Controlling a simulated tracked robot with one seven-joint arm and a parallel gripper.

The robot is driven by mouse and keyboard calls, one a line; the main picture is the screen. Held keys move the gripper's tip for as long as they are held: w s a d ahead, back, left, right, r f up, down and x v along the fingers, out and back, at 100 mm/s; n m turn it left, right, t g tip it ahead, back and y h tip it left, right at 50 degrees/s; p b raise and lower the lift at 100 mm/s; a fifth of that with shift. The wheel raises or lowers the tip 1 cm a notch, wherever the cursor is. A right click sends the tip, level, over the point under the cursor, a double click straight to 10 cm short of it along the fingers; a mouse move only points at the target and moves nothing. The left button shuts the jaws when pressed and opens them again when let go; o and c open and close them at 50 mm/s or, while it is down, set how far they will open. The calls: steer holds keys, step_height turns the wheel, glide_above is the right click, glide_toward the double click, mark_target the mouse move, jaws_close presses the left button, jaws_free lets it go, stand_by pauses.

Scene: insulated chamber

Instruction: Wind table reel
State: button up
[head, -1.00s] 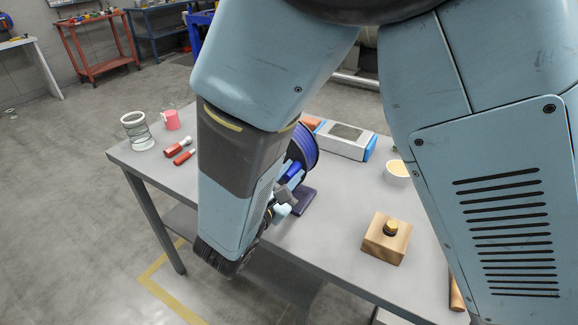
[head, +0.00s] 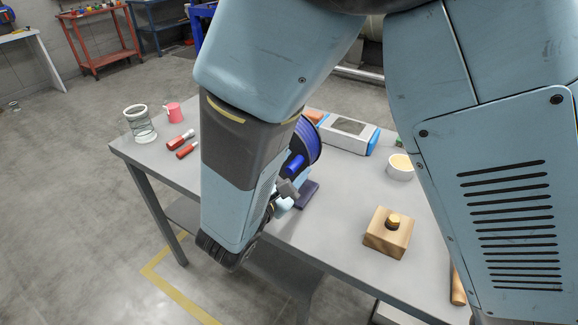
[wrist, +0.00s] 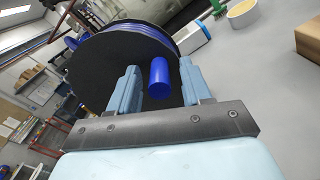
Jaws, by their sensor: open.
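The table reel (head: 308,143) stands on the grey table, with a dark round side plate and blue line or cable around it. My arm hides much of it in the head view. In the wrist view the reel's dark side plate (wrist: 105,65) faces me, and its blue crank handle (wrist: 158,78) sticks out toward me. The handle also shows in the head view (head: 294,163). My gripper (wrist: 156,85) is open, with one finger on each side of the handle. I cannot tell whether either finger touches it.
A wooden block with a brass knob (head: 376,240) stands right of the reel, and a white bowl (head: 400,170) behind it. A grey-and-blue box (head: 345,137) lies behind the reel.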

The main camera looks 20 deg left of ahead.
steer(key=s+a, duration=0.2)
steer(key=s, duration=1.1)
steer(key=shift+s+a, duration=0.2)
steer(key=shift+a, duration=0.15)
steer(key=w+d+r+m+g+h, duration=0.35)
steer(key=w+d+m+g, duration=0.3)
steer(key=d, duration=0.55)
steer(key=w+d+r+m+g+h, duration=0.35)
steer(key=w+d+m+g, duration=0.35)
steer(key=d, duration=0.4)
steer(key=s+d+r+m+y, duration=0.1)
steer(key=d+r+m+y, duration=0.4)
steer(key=d, duration=0.5)
steer(key=s+d+r+m+t+y, duration=0.1)
steer(key=s+d+r+m+y, duration=0.1)
steer(key=d+r+m+y, duration=0.3)
steer(key=d+m, duration=0.4)
steer(key=shift+s+d, duration=0.2)
steer(key=shift+d, duration=0.15)
